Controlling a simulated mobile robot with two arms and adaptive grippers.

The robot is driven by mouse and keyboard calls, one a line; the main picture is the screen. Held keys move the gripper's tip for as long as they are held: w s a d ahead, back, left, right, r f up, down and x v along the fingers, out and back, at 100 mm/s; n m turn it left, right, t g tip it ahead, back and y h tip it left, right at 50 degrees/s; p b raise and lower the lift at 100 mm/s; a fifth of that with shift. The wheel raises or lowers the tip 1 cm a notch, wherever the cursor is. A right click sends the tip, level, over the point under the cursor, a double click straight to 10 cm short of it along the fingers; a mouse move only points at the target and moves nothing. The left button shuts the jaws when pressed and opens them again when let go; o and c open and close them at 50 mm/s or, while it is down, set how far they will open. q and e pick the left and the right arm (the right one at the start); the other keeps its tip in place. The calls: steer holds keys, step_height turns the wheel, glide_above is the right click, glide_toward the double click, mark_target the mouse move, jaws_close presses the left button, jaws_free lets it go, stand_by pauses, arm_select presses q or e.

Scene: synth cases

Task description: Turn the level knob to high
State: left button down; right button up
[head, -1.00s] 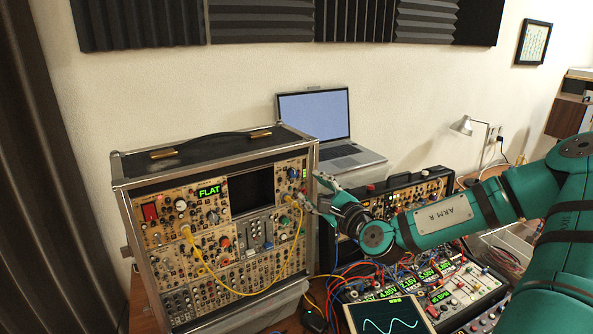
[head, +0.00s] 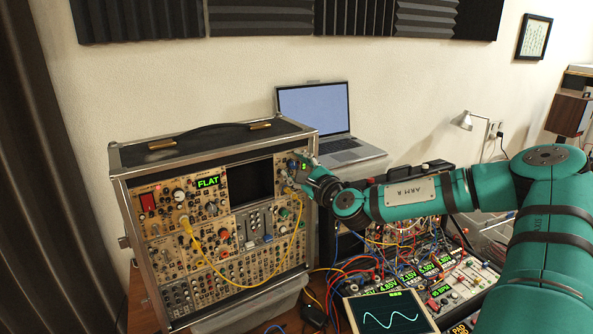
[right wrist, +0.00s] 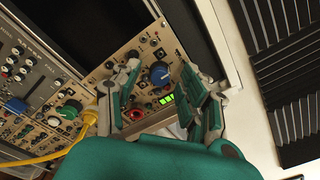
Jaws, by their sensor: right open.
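In the head view my right gripper (head: 305,165) is at the upper right corner of the synth case (head: 314,225) and largely covers this module. My left gripper is not in view.
A yellow cable (right wrist: 60,150) is plugged in near the left finger; it also hangs across the panel in the head view (head: 255,290). A laptop (head: 315,112) stands behind the case. More modules with tangled cables (head: 420,255) lie under my right arm.

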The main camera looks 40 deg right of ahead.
jaws_close()
stand_by(0.3)
